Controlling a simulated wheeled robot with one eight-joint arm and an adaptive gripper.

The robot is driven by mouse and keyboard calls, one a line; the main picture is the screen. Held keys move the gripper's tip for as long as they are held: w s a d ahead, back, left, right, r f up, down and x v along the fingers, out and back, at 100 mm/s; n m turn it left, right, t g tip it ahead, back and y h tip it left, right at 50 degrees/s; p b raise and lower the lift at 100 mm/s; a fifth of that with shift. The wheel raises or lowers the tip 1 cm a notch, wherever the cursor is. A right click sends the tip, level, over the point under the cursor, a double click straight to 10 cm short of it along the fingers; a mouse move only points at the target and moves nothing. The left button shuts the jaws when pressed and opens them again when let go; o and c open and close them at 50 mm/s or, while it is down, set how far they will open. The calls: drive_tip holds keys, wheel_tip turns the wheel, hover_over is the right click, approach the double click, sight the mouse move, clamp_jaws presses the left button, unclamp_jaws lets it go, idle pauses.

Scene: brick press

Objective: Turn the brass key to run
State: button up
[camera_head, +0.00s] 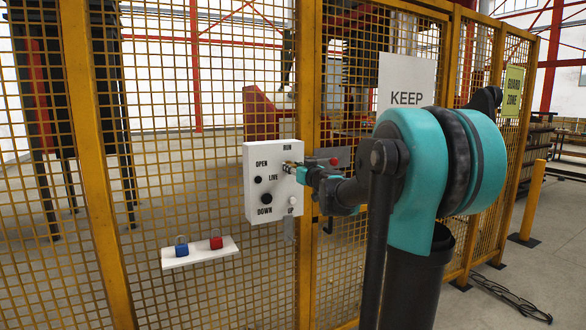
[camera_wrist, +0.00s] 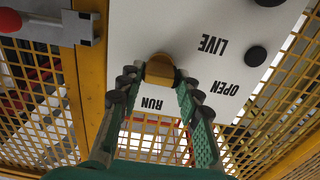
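The brass key (camera_wrist: 160,69) sits on the white control box (camera_head: 258,210), near the RUN and LIVE labels. In the wrist view it is a rounded brass piece between my two fingertips. My gripper (camera_wrist: 160,80) has a fingertip against each side of it, with green pads along the fingers. In the head view my gripper (camera_head: 297,171) reaches the box from the right and hides part of the key. Which label the key points to cannot be told.
The box also bears a black OPEN knob (camera_head: 258,180), a black DOWN button (camera_head: 266,198) and a pale UP button (camera_head: 293,201). A shelf (camera_head: 229,247) holds a blue padlock (camera_head: 182,248) and a red one (camera_head: 216,242). Yellow mesh fencing (camera_head: 105,180) stands behind.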

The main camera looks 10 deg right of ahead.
drive_tip(key=c, duration=0.4)
drive_tip(key=shift+m, duration=0.4)
drive_tip(key=m, duration=0.3)
drive_tip(key=shift+m, duration=0.3)
drive_tip(key=shift+d+f+m, duration=0.1)
drive_tip(key=shift+m, duration=3.25)
drive_tip(key=shift+d+f+m, duration=0.1)
drive_tip(key=shift+m, duration=3.25)
